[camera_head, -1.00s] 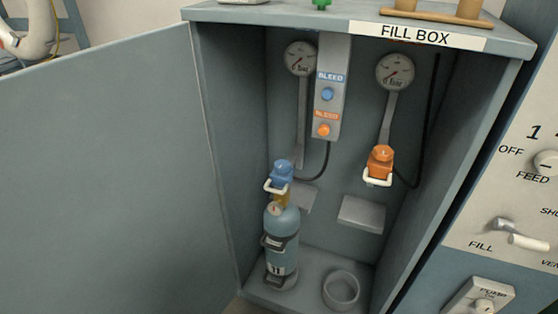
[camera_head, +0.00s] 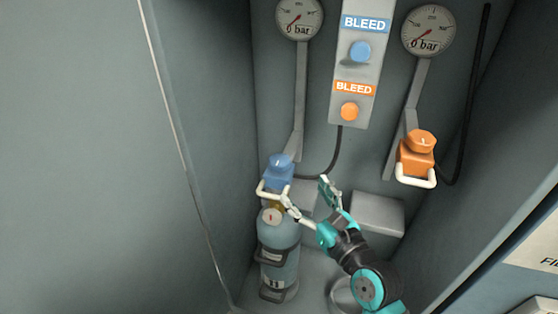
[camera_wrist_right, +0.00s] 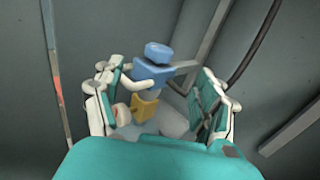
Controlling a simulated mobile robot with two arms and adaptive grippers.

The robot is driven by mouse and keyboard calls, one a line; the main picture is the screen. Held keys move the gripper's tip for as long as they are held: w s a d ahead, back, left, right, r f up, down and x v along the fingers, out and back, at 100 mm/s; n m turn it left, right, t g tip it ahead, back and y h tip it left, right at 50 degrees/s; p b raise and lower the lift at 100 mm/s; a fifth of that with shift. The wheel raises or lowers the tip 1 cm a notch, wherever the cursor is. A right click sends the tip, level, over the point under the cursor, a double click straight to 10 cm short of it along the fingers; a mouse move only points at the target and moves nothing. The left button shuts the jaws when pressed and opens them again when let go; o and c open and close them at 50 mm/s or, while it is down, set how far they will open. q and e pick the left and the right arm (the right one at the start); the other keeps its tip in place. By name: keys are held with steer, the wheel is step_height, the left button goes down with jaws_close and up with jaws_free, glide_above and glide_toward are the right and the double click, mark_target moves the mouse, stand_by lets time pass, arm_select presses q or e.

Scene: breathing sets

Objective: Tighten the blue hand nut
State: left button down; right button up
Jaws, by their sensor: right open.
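The blue hand nut (camera_head: 280,162) sits on top of the blue valve block (camera_head: 276,178) with a white handle loop, above the gas cylinder (camera_head: 280,242). My right gripper (camera_head: 306,198) is open, to the right of the valve block and a little below the nut, with one finger by the white handle. In the right wrist view, the blue nut (camera_wrist_right: 158,52) and its block stand between and beyond the two open fingers (camera_wrist_right: 160,100). I cannot tell whether a finger touches the handle. The left gripper is not in view.
An orange valve (camera_head: 416,158) with a white handle hangs at the right, with a hose behind it. A panel with blue and orange bleed buttons (camera_head: 360,52) is above. A grey bracket (camera_head: 378,212) is behind my right arm. The cabinet walls are close on both sides.

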mark_target(285, 167)
steer(key=b+x, duration=0.1)
steer(key=x, duration=1)
steer(key=shift+w+a+f+b, duration=0.1)
steer(key=shift+w+a+b, duration=0.05)
steer(key=shift+w+b, duration=0.15)
steer(key=shift+w+a, duration=0.2)
steer(key=shift+w, duration=0.15)
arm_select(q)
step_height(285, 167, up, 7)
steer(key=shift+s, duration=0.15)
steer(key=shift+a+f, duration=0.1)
arm_select(e)
steer(key=c, duration=1.2)
